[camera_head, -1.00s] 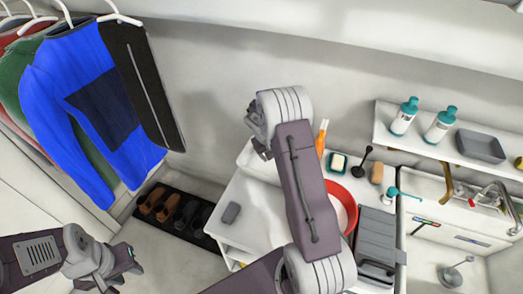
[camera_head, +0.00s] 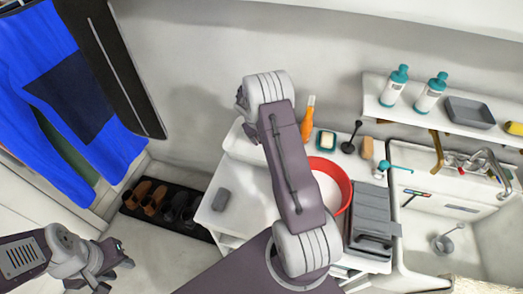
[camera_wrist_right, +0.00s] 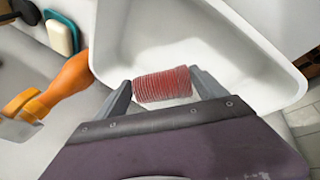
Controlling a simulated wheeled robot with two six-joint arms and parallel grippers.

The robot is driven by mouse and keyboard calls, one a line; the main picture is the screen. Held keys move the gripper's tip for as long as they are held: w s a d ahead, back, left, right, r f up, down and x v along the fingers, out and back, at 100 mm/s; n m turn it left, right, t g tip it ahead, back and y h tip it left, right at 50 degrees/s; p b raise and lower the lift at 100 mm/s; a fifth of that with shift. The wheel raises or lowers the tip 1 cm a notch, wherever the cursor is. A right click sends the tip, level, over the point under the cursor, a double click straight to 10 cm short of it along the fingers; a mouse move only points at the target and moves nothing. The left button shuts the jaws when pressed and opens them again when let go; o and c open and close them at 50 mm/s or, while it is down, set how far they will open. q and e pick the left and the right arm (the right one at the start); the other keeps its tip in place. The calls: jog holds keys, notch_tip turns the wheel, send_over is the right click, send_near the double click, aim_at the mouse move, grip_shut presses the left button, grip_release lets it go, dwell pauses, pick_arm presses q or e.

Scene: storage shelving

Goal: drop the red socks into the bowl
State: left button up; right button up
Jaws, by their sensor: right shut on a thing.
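The red socks (camera_wrist_right: 163,86), a ribbed red roll, are held between the fingertips of my right gripper (camera_wrist_right: 160,90) in the right wrist view. A white basin-like container lies below and beyond them. The bowl (camera_head: 344,172), red outside and pale inside, stands on the white cabinet top in the head view, partly hidden behind my right arm. The right gripper's fingers and the socks are hidden in the head view. My left gripper (camera_head: 115,266) is low at the left, away from the bowl, and its jaw opening is unclear.
A white container (camera_wrist_right: 200,45) fills the upper right wrist view. A wall shelf (camera_head: 390,112) and sink (camera_head: 430,235) are at right. Hanging clothes (camera_head: 65,95) are at left.

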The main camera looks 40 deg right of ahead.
jog(key=o, duration=1.5)
jog(key=shift+c, duration=0.2)
jog(key=v, duration=0.9)
